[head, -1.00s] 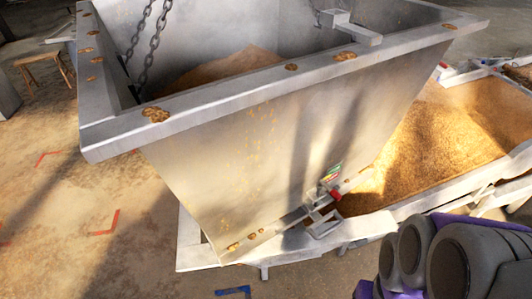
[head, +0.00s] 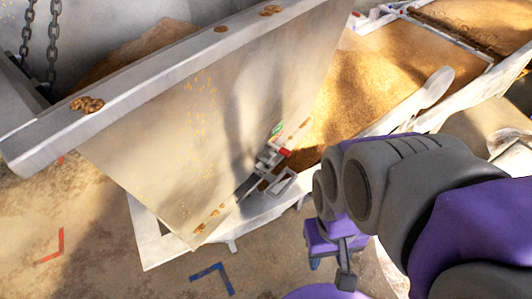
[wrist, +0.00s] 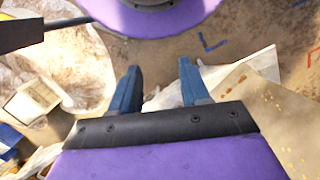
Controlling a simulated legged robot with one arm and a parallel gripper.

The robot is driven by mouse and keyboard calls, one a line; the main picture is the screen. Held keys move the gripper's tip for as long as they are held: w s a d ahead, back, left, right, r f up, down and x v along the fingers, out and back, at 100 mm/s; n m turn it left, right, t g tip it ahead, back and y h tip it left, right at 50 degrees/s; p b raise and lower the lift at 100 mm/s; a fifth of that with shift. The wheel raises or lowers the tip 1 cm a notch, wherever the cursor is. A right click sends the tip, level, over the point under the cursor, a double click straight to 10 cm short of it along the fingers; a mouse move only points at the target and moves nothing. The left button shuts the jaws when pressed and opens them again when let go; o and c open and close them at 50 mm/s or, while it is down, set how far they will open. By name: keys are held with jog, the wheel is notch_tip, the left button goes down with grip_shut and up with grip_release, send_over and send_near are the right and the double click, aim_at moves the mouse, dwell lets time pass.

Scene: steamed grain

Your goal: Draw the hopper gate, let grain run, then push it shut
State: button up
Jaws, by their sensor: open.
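The pale metal hopper (head: 200,120) fills the left and middle of the head view, with brown grain (head: 140,48) inside. Low on its sloping wall is the gate hardware (head: 284,183), a small metal handle frame with red and green parts by it. I cannot tell how far the gate is drawn; no falling stream of grain shows. My gripper (wrist: 158,88) is open and empty in the wrist view, its two blue fingers apart and pointing at the floor side. In the head view it is partly hidden below my arm, to the right of and below the handle, apart from it.
A long tray (head: 436,86) of golden grain lies right of the hopper. Red (head: 55,248) and blue (head: 212,278) corner marks lie on the dusty floor. Chains (head: 52,45) hang at upper left. The hopper wall (wrist: 268,115) stands close on the right in the wrist view.

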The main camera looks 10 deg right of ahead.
jog(key=w+d+f+n+t+h+b, duration=0.1)
jog(key=w+d+f+n+t+b, duration=0.3)
jog(key=w+d, duration=0.5)
jog(key=w+d+f+n+t+h+b, duration=0.1)
jog(key=w+d+f+n+b, duration=0.15)
jog(key=w+d+f, duration=0.8)
jog(key=w+d+f+n+t+h+b, duration=0.2)
jog(key=w+d+n+t, duration=0.15)
jog(key=w, duration=1.05)
jog(key=w+f+n+t+y+b, duration=0.2)
jog(key=w+f+n+y+b, duration=0.1)
jog(key=w+f+n, duration=0.55)
jog(key=n+t+y+b, duration=0.2)
jog(key=n+y+b, duration=0.55)
jog(key=y, duration=0.45)
send_near(287, 186)
jog(key=shift+n, duration=0.4)
jog(key=x, duration=0.3)
jog(key=b+x, duration=0.1)
jog(key=x, duration=0.3)
jog(key=f+b+x, duration=0.1)
jog(key=x, duration=0.2)
jog(key=shift+w+f, duration=0.1)
jog(key=shift+w, duration=0.3)
